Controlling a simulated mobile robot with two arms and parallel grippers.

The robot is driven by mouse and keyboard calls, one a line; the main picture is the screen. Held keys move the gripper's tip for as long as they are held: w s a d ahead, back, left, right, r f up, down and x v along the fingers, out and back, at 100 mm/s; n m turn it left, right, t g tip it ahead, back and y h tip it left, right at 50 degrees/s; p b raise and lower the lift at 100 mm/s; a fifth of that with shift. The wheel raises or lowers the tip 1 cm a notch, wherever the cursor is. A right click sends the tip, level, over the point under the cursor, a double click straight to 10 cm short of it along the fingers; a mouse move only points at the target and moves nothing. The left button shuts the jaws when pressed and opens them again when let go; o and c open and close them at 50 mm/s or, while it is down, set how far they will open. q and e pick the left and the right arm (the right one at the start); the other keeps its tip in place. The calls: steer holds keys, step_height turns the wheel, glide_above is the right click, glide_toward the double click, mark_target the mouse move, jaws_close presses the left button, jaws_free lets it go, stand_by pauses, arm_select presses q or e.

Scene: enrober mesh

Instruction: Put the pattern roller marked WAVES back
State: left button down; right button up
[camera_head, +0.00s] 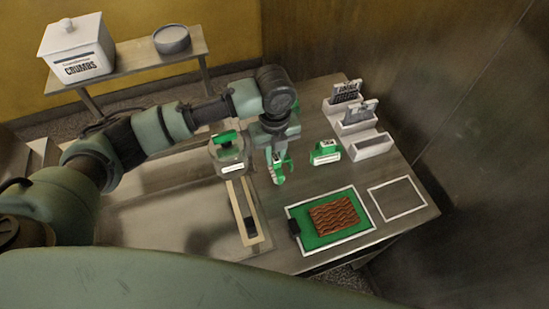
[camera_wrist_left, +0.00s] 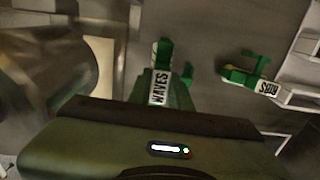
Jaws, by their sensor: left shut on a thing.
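The WAVES pattern roller (camera_wrist_left: 160,88) has a green body and a white label reading WAVES, seen close up in the wrist view. In the head view the roller (camera_head: 278,174) hangs below my left gripper (camera_head: 277,155), which is shut on it. The gripper partly hides it, and I cannot tell whether it touches the table. A second green roller (camera_head: 325,153) stands apart on its right; the wrist view shows its label as RIBS (camera_wrist_left: 268,88). My right gripper is not in view.
A green mat (camera_head: 308,238) carries a brown wavy slab (camera_head: 335,214). A green-handled vessel (camera_head: 229,160) stands left of the gripper, near a pale frame (camera_head: 257,220).

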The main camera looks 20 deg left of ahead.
arm_select(q)
steer(key=shift+f, duration=1.45)
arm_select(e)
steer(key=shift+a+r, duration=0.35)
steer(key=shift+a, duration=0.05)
arm_select(q)
steer(key=shift+f, duration=0.25)
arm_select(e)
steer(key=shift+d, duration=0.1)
